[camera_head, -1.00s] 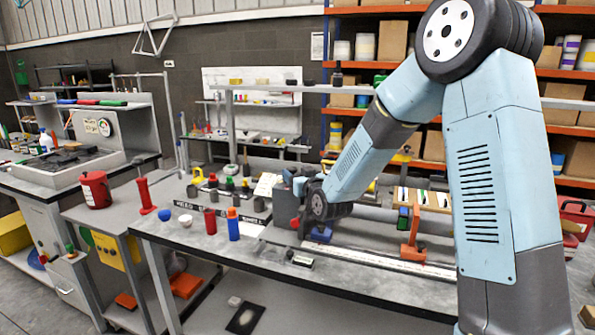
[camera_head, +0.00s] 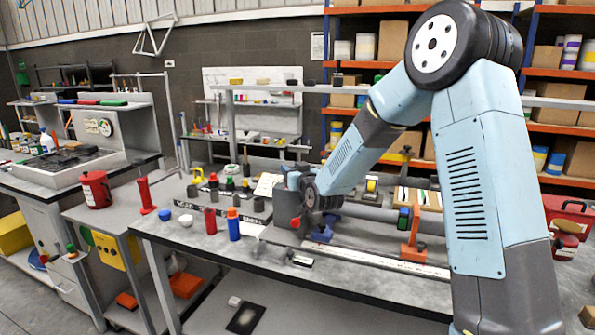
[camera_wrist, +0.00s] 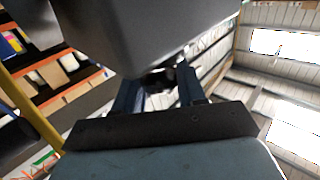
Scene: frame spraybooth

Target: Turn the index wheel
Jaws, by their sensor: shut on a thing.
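My gripper shows in the wrist view (camera_wrist: 158,84), its two blue fingers closed around a small dark part (camera_wrist: 160,76). I take this for the index wheel, but its shape is mostly hidden. A big grey housing (camera_wrist: 150,25) fills the top of that view, close above the fingers. In the head view, my dark wrist covers the wheel and the fingertips. It is at the left end of a rail fixture on the bench, beside a grey block (camera_head: 287,236) with a red knob (camera_head: 295,222).
A red cylinder (camera_head: 210,221), a blue bottle (camera_head: 233,225) and a small dark-and-white piece (camera_head: 302,261) stand on the bench front (camera_head: 200,246). An orange clamp (camera_head: 411,240) stands on the rail at right. Several small knobs sit on a grey rack behind.

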